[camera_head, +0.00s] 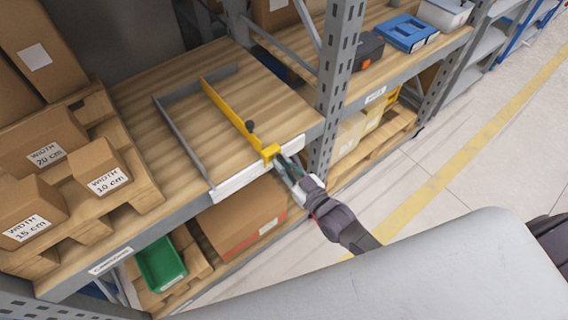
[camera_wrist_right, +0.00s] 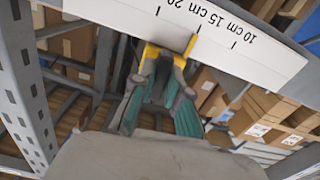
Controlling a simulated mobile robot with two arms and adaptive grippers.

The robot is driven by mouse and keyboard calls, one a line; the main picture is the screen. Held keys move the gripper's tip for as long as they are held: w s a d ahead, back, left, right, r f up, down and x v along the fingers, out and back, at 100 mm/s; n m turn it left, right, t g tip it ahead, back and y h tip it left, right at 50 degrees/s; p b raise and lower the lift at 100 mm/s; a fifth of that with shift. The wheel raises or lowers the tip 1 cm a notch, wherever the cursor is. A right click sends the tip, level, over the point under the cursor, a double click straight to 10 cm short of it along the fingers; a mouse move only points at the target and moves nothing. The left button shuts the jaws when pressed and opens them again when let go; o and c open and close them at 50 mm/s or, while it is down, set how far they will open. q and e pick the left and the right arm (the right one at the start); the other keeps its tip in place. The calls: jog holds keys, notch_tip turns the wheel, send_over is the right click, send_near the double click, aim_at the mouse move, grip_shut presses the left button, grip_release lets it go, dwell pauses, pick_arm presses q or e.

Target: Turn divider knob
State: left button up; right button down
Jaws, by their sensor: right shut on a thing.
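The yellow divider (camera_head: 228,108) stands on the wooden shelf, and its front end clasps the white scale strip (camera_head: 240,181). My right gripper (camera_head: 279,162) is at the divider's front end, shut on a part there. In the right wrist view its teal-padded fingers (camera_wrist_right: 162,72) close just below the yellow bracket (camera_wrist_right: 166,54), around something dark that they mostly hide. The bracket there is beside the 15 cm and 20 marks of the strip (camera_wrist_right: 235,38). My left gripper is not in view.
A grey fixed rail (camera_head: 183,132) stands left of the divider. Boxes labelled 10 cm (camera_head: 101,170), 15 cm (camera_head: 30,212) and 20 cm (camera_head: 45,146) sit on a pallet at left. A grey upright (camera_head: 338,75) rises close right of the gripper. The aisle floor (camera_head: 440,165) is clear.

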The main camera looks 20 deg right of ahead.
jog(key=c, duration=1.2)
grip_release()
jog(key=shift+o, duration=0.2)
jog(key=v, duration=1.2)
